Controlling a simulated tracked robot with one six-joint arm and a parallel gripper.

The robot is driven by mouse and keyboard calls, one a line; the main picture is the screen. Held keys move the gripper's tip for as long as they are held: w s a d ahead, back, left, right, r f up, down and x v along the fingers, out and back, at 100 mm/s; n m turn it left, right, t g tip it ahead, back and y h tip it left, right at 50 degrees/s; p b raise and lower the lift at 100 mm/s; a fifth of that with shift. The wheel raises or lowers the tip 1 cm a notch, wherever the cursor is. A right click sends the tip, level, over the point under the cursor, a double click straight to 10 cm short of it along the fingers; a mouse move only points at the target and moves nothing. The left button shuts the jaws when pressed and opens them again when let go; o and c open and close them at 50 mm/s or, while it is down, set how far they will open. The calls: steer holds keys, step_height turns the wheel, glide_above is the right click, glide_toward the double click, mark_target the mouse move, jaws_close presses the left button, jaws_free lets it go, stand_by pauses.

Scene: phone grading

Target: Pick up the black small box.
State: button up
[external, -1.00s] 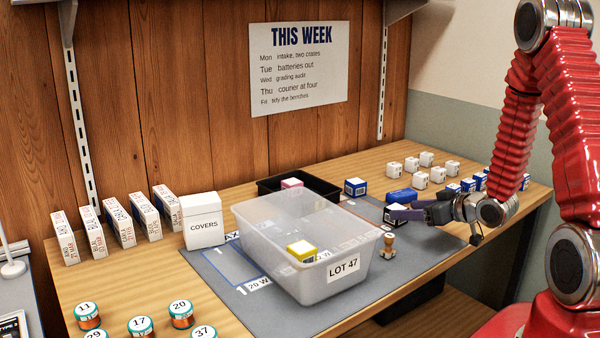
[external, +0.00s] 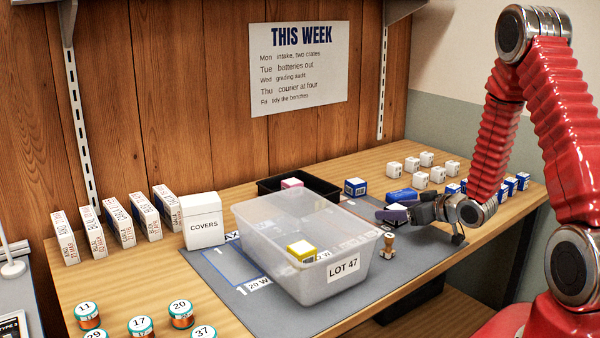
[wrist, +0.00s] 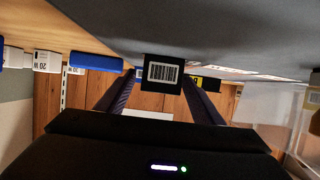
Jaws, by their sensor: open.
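The black small box (wrist: 162,73) with a white barcode label shows in the wrist view between the tips of my two open fingers. In the external view the black small box (external: 390,217) sits on the grey mat, right of the clear bin, partly hidden by the finger. My gripper (external: 400,212) is low over the mat and reaches in from the right. In the wrist view my gripper (wrist: 160,92) has a dark finger on either side of the box. I cannot tell whether they touch it.
A blue item (external: 402,195) lies just behind my gripper, and a wooden-handled stamp (external: 388,248) stands in front. The clear LOT 47 bin (external: 350,247) holds a yellow box (external: 301,250). A blue box (external: 355,187) and several white boxes (external: 421,181) stand farther back.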

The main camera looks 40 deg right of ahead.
steer(key=shift+c, duration=0.4)
steer(key=c, duration=1.1)
